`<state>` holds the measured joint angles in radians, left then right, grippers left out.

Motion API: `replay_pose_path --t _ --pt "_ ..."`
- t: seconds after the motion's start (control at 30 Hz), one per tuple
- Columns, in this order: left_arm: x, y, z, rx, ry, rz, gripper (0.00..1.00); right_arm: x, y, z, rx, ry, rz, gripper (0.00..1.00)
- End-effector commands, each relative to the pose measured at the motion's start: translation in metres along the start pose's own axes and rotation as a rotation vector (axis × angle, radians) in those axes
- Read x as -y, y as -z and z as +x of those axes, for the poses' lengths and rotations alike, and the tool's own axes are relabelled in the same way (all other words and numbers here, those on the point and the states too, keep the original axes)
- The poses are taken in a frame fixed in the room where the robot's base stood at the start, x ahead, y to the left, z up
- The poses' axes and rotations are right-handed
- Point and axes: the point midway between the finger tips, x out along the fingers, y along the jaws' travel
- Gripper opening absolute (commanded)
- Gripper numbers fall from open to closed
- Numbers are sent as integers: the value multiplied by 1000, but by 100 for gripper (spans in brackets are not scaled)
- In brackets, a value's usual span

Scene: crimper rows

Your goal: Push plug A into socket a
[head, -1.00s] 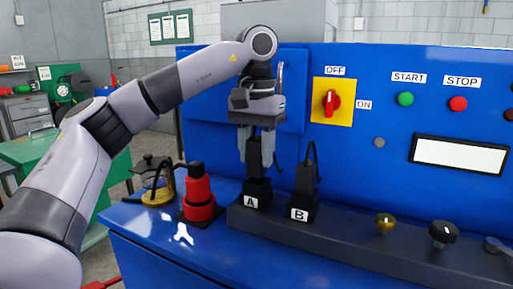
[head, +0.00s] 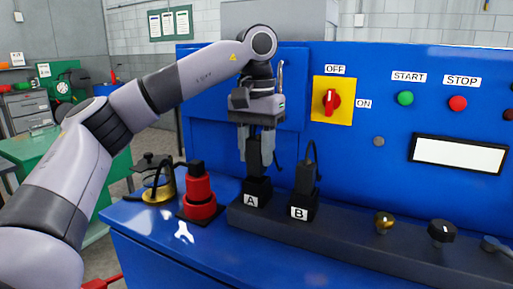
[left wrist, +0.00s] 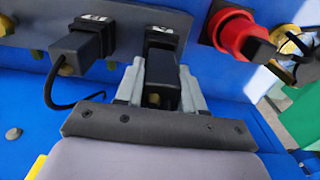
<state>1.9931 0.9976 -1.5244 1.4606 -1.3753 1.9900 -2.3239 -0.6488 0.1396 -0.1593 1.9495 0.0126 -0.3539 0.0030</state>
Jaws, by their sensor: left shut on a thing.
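My left gripper (head: 256,152) points down over the dark rail, its fingers shut on a black plug (left wrist: 160,78). The plug stands roughly upright at the black socket block labelled A (head: 257,190). The fingers hide part of the plug, so I cannot tell how deep it sits. In the left wrist view the plug lies between the two grey fingers, with a white label (left wrist: 164,34) partly hidden behind it. My right gripper is not in view.
A second black plug (head: 305,176) with a cord stands at the block labelled B (head: 300,212), close on the right. A red-and-black connector (head: 199,194) and a brass-based item (head: 159,190) stand left. Knobs (head: 442,232) sit along the rail (head: 340,232). The blue panel (head: 350,145) rises behind.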

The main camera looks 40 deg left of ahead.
Motion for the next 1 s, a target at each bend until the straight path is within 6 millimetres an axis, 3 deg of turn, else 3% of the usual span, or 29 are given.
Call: replay_pose_path --t 1.0 --pt "0 0 1 0 -1 0 1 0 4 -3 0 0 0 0"
